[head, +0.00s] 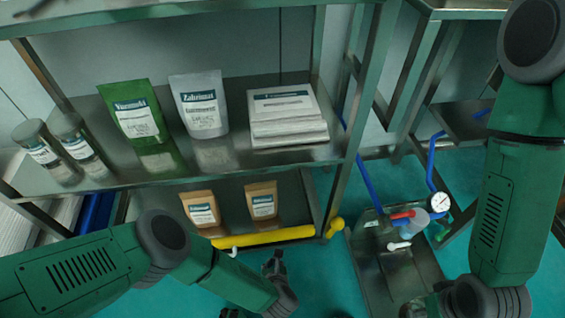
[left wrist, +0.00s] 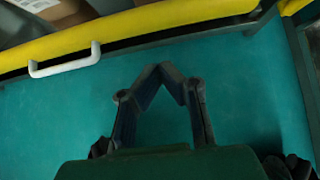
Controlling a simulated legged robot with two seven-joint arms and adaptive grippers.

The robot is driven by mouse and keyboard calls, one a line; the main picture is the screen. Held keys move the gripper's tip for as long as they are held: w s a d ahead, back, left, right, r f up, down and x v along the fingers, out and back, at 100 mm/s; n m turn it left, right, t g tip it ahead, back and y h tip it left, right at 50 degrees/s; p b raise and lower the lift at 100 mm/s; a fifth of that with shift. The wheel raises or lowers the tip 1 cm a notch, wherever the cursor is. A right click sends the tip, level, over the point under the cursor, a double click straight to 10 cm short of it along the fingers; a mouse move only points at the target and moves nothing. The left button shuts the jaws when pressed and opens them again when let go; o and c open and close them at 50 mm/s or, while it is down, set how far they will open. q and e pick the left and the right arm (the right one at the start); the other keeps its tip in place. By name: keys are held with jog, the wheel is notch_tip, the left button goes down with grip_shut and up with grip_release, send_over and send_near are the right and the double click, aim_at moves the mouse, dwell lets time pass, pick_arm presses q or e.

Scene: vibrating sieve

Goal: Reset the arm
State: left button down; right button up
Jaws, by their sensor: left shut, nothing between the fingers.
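My left gripper (head: 275,264) is low in front of the metal shelf unit, over the teal floor, with nothing in it. In the left wrist view its two fingers (left wrist: 162,72) meet at the tips, with bare floor below and around them. My left arm comes in from the left in the head view, bent at the elbow. My right arm hangs down the right side, and its gripper is outside the picture.
A metal shelf (head: 215,166) bears a green pouch (head: 136,112), a white pouch (head: 199,104), jars and white boxes (head: 286,118). A yellow bar (head: 262,237) with a white handle (left wrist: 64,65) edges the lower shelf. A metal stand (head: 408,275) with a gauge (head: 440,202) is at right.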

pick_arm(q)
jog(key=s+r+m+g+h+p, duration=0.25)
jog(key=r+m+h+p, duration=0.3)
jog(key=r+m, duration=1.1)
jog(key=s+a+r+m+g+y+p, duration=0.1)
jog(key=s+a+r+m+g+p, duration=0.1)
jog(key=s+a+r+m, duration=0.5)
jog(key=s+a+r+m+g+y+p, duration=0.2)
jog(key=s+a+r+m, duration=0.5)
jog(key=a+r+m, duration=0.5)
jog(key=a+m+g+p, duration=0.1)
jog(key=a+m+p, duration=0.1)
jog(key=a+m, duration=0.1)
jog(key=shift+s+a+r+m+g, duration=0.2)
jog(key=shift+s+a+m+g, duration=0.15)
jog(key=shift+s+a, duration=0.05)
jog(key=shift+w+y, duration=0.15)
jog(key=shift+y, duration=0.1)
jog(key=shift+d, duration=0.1)
